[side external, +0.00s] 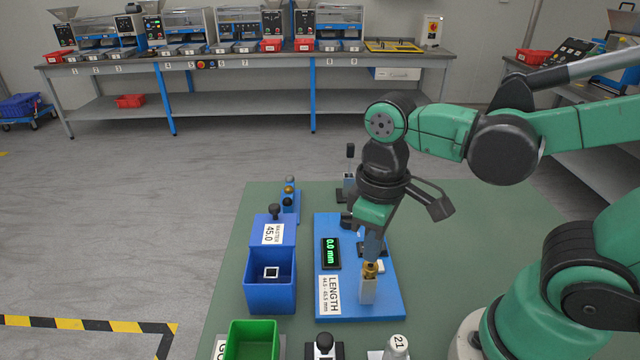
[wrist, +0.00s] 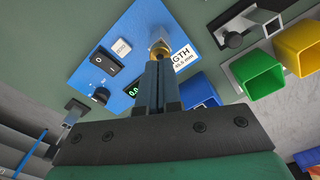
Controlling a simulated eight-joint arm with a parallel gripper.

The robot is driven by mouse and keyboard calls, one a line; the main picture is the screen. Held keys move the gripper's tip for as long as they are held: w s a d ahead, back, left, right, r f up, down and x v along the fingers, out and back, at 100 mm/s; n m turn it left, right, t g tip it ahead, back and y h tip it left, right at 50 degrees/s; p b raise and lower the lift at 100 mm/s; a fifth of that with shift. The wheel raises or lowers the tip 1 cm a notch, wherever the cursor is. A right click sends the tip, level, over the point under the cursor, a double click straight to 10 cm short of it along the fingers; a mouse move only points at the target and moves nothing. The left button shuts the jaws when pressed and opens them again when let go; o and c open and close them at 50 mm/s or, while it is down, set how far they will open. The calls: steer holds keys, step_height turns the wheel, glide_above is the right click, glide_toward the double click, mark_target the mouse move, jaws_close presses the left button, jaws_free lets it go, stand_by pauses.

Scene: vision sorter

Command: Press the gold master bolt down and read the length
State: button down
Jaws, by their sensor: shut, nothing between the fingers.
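The gold master bolt (side external: 370,268) stands upright in the light-coloured holder (side external: 368,291) at the front of the blue length gauge (side external: 391,303). The gauge's display (side external: 331,253) reads 0.0 mm in green. My gripper (side external: 371,258) points down with its shut fingertips right over the gold bolt head; I cannot tell whether they touch it. In the wrist view, the shut fingers (wrist: 158,85) reach up to the gold bolt (wrist: 160,50), and hide part of it and of the display. The LENGTH label (side external: 329,295) lies left of the holder.
A blue bin (side external: 270,296) with a MASTER 45.0 label (side external: 272,234) stands left of the gauge. A green bin (side external: 252,340) is at the front left, with a yellow bin (wrist: 296,48) beside it in the wrist view. The green table (side external: 480,230) is clear at right.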

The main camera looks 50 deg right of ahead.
mark_target(371, 265)
steer(key=shift+f, duration=1.1)
stand_by(0.6)
steer(key=shift+r, duration=4)
